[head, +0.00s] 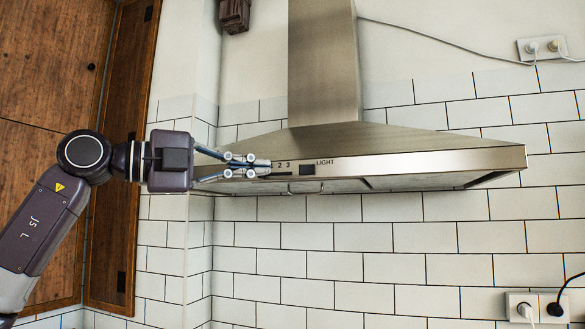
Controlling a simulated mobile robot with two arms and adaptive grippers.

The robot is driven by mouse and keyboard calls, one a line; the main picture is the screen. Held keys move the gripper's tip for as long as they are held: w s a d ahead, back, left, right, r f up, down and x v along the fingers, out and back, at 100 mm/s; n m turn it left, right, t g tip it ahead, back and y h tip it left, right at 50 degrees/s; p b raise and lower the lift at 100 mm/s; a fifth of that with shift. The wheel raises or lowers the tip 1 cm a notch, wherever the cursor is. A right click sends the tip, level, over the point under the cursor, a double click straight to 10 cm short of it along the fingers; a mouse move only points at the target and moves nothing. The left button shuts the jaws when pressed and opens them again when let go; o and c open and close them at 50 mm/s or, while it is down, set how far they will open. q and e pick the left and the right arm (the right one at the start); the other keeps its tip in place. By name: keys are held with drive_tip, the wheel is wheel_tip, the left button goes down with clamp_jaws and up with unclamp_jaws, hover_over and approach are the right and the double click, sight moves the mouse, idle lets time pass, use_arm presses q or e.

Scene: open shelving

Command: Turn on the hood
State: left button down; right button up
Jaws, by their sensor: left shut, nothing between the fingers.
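The steel range hood (430,163) hangs on the tiled wall, its chimney (323,60) rising above it. Its front strip carries the numbers 2 and 3, a dark slot below them, and a dark switch (307,170) beside the word LIGHT. My left gripper (268,168) comes in from the left and is shut and empty. Its fingertips are at the front strip, just left of the number 2, over the left end of the slot. They hide the strip's left part. Whether they touch it I cannot tell. My right gripper is not in view.
Wooden cabinet panels (52,70) fill the left side. Two sockets with plugs are on the wall, at upper right (541,47) and lower right (537,306). A dark object (234,15) is at the top. The space below the hood is clear.

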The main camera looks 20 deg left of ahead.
use_arm(q)
drive_tip(key=a, duration=0.1)
drive_tip(key=s+a+r+n+y, duration=0.1)
drive_tip(key=a, duration=0.1)
drive_tip(key=shift+s+r+t, duration=0.15)
drive_tip(key=shift+t, duration=0.15)
drive_tip(key=p, duration=0.4)
approach(307, 169)
drive_tip(key=d, duration=0.4)
drive_tip(key=w+p, duration=0.2)
drive_tip(key=w, duration=0.2)
drive_tip(key=shift+a+r, duration=0.1)
drive_tip(key=shift+a, duration=0.05)
drive_tip(key=shift+w, duration=0.15)
